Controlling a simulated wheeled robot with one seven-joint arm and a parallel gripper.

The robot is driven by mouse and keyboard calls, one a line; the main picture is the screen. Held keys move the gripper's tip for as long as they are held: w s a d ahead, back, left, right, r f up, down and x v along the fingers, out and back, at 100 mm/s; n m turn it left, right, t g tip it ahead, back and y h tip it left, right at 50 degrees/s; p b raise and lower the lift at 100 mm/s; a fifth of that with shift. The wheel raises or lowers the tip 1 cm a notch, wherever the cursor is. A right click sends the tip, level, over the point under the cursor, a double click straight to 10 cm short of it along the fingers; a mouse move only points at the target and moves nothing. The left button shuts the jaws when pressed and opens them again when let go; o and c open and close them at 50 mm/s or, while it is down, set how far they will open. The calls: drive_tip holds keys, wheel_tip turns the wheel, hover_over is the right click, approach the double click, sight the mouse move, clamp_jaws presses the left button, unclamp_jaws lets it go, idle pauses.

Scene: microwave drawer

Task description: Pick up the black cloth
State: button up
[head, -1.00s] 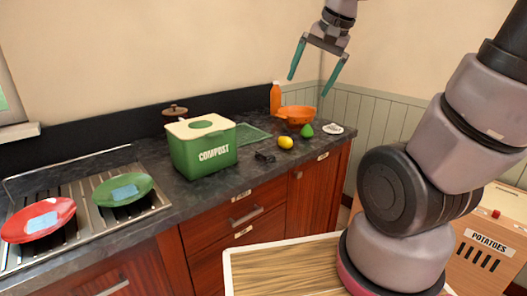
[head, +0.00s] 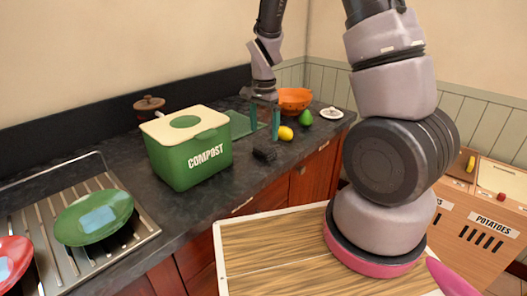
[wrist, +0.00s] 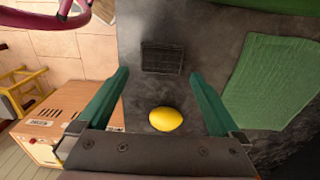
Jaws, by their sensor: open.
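The black cloth (head: 265,153) is a small dark bundle on the dark countertop, to the right of the green compost bin. In the wrist view it is a dark, ribbed rectangle (wrist: 162,57) just beyond the fingertips, roughly centred between them. My gripper (head: 264,130) points down above the counter with its two teal fingers apart and nothing between them. It appears above and behind the cloth in the head view. The wrist view shows the open fingers (wrist: 158,76) on either side of the line to the cloth, not touching it.
A yellow lemon (wrist: 165,119) lies close to the cloth, and a green mat (wrist: 275,85) lies beside it. The compost bin (head: 188,148) stands left. An orange colander (head: 294,98), a green fruit (head: 305,117) and a white lid (head: 332,113) are at the right end.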

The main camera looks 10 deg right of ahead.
sight(265, 148)
wheel_tip(265, 148, down, 8)
drive_tip(key=shift+w+d+r, duration=0.1)
drive_tip(key=shift+w, duration=0.05)
idle(0.3)
drive_tip(key=shift+c, duration=0.3)
drive_tip(key=c, duration=0.9)
